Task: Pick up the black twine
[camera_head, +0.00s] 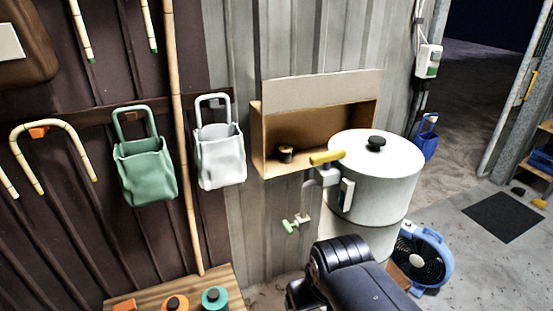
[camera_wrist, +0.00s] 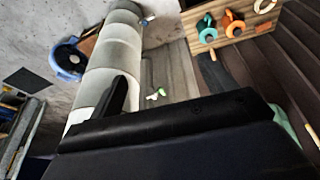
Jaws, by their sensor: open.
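A small dark spool with a tan rim (camera_head: 286,153), which looks like the black twine, stands inside an open cardboard-brown wall box (camera_head: 340,128) in the head view. It is at the left end of the box floor, against a ribbed metal wall. I cannot make it out in the wrist view. In the head view my dark arm is at the bottom, below and right of the box; the fingers are not seen there.
Green (camera_head: 145,172) and white (camera_head: 219,155) bags hang at left. Orange (camera_head: 175,303) and teal (camera_head: 214,298) spools sit on a wooden bench. A blue fan (camera_head: 428,257) is on the floor.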

